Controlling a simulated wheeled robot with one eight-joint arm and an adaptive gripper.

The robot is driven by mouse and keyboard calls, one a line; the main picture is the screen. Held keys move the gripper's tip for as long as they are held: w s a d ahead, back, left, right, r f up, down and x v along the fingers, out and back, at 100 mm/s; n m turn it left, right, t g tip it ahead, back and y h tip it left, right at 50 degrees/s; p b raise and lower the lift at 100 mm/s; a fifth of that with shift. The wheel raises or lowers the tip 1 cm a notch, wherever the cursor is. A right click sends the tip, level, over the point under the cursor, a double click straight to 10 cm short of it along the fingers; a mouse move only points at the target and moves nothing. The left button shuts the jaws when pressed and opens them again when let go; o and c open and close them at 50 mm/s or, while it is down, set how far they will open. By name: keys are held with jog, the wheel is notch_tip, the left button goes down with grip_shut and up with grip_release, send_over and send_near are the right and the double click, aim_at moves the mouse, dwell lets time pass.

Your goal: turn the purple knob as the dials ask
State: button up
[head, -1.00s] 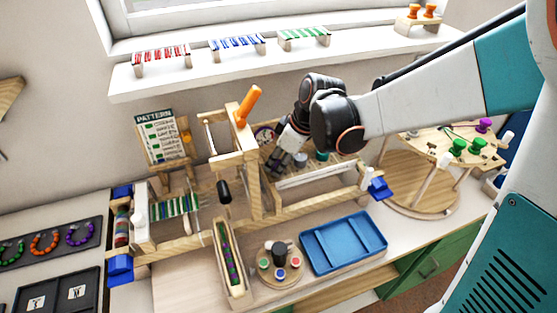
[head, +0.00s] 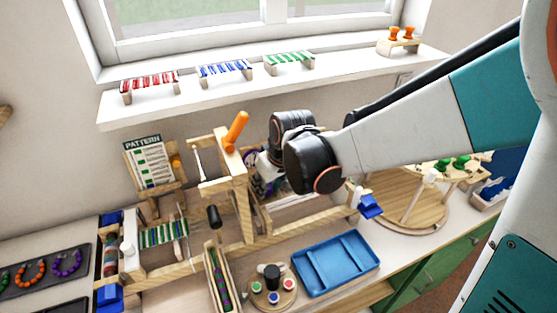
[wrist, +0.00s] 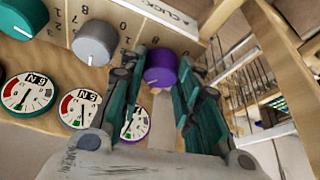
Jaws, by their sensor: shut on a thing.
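The purple knob (wrist: 161,68) sits on a wooden panel in the wrist view, between the two fingers of my gripper (wrist: 160,82). The fingers are teal and dark, one on each side of the knob, and my gripper is shut on it. A round dial (wrist: 135,124) lies below the knob, partly hidden by the left finger. Beside it are a grey knob (wrist: 95,43) with a dial (wrist: 79,108), and a teal knob (wrist: 24,17) with a dial (wrist: 30,93). In the head view my arm hides most of the panel and the knob.
A wooden loom frame with an orange handle (head: 236,131) stands left of my gripper. A blue tray (head: 336,263) and a round stand with small pots (head: 273,292) are in front. A pattern board (head: 150,162) stands at the left, and the window sill (head: 230,88) runs behind.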

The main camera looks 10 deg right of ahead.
jog(key=shift+m, duration=0.4)
jog(key=o, duration=1.1)
jog(key=shift+s, duration=0.1)
jog(key=v, duration=1.2)
jog(key=shift+a, duration=0.15)
jog(key=shift+r, duration=0.1)
jog(key=s+d+m+t, duration=0.1)
jog(key=s+d, duration=0.2)
jog(key=s, duration=0.1)
jog(key=s+d+m+t+h, duration=0.1)
jog(key=s+d, duration=0.2)
jog(key=s, duration=0.2)
jog(key=s+d+m+t+h, duration=0.1)
jog(key=s+d+m, duration=0.1)
jog(key=s+d, duration=0.1)
jog(key=shift+s+d+f, duration=0.15)
jog(key=shift+s, duration=0.25)
jog(key=shift+s+d+f, duration=0.15)
jog(key=shift+s, duration=0.2)
